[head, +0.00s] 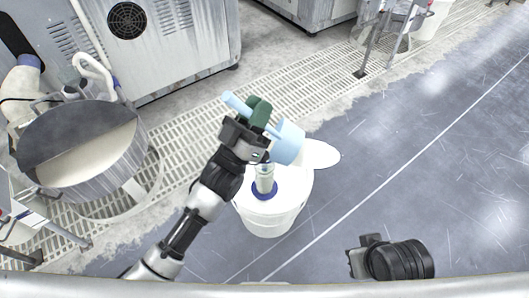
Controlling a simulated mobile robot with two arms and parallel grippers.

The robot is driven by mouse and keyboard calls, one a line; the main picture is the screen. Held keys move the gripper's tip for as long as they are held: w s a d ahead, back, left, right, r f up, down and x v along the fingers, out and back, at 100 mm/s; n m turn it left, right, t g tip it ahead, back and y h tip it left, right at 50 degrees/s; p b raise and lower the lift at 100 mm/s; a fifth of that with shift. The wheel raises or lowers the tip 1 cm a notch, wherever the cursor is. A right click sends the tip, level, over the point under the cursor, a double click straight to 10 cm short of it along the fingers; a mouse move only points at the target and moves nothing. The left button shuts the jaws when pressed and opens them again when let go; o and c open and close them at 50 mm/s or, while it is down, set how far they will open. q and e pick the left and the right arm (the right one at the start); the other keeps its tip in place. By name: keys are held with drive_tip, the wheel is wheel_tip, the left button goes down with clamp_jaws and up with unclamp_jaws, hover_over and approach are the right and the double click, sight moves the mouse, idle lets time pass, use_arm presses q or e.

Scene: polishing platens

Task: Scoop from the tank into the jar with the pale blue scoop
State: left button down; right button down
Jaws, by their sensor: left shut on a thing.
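The pale blue scoop (288,143) is held up by my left gripper (259,112), whose green fingers are shut on its handle. The scoop's cup is above and slightly right of the jar (264,179); its contents are hidden. The jar is a small clear container, upright, with a blue ring around its foot, on a white drum. The tank (136,160) is a large round metal vessel at the left, partly covered by a dark lid and holding pale material. My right gripper (362,250) is low at the right, apart from these things; its jaws are unclear.
The white drum (273,220) stands on the grey floor. A flat white shape (320,154) lies just behind it at the right. Metal cabinets (175,40) stand at the back beyond a floor grating (290,90). The floor at the right is clear.

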use_arm(q)
drive_tip(key=shift+w+a+n+t+y+b, duration=0.15)
drive_tip(key=shift+a+n+t+y+b, duration=0.15)
drive_tip(key=shift+a+n+t+y, duration=0.4)
use_arm(e)
drive_tip(key=shift+w+a+f+t, duration=0.15)
drive_tip(key=shift+w+t, duration=0.15)
drive_tip(key=shift+w, duration=0.15)
use_arm(q)
drive_tip(key=shift+w+a+n+t+y, duration=0.25)
drive_tip(key=shift+a+n+t+y, duration=0.3)
drive_tip(key=shift+n, duration=0.55)
use_arm(e)
drive_tip(key=shift+w+a+t, duration=0.2)
drive_tip(key=shift+w+t, duration=0.2)
drive_tip(key=shift+w, duration=0.2)
use_arm(q)
drive_tip(key=shift+w+a+f+n+t+y, duration=0.1)
drive_tip(key=shift+a+n+t+y, duration=0.05)
drive_tip(key=shift+a+n+y, duration=0.2)
drive_tip(key=shift+w+a+f+n+t+y, duration=0.1)
drive_tip(key=shift+a+n+y, duration=0.1)
drive_tip(key=shift+a+n, duration=0.25)
use_arm(e)
drive_tip(key=shift+w+a, duration=0.1)
drive_tip(key=shift+w, duration=0.15)
